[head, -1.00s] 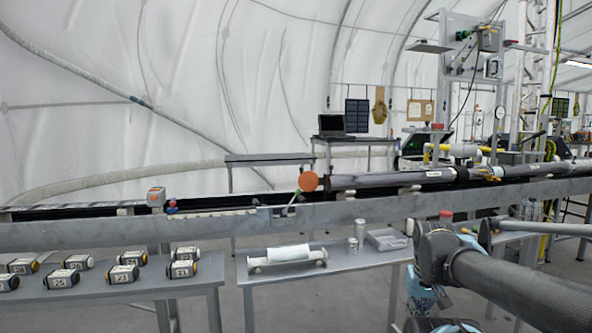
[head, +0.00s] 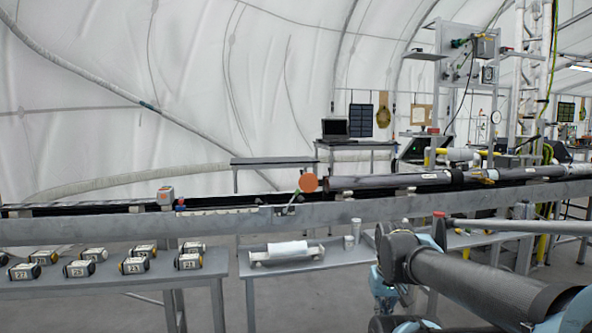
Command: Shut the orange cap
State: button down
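The orange cap (head: 308,182) is a round disc at the left end of a long dark tube (head: 390,181). Only links of my arm show at the lower right, well below and to the right of the cap.
A long grey rail (head: 110,229) runs across in front of the tube. Below it, tables hold several numbered blocks (head: 133,264) and a white roll on a stand (head: 288,250). An orange-and-grey box (head: 166,196) sits left on the rail. My arm fills the lower right.

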aim_at(308, 183)
jog(key=i, duration=1)
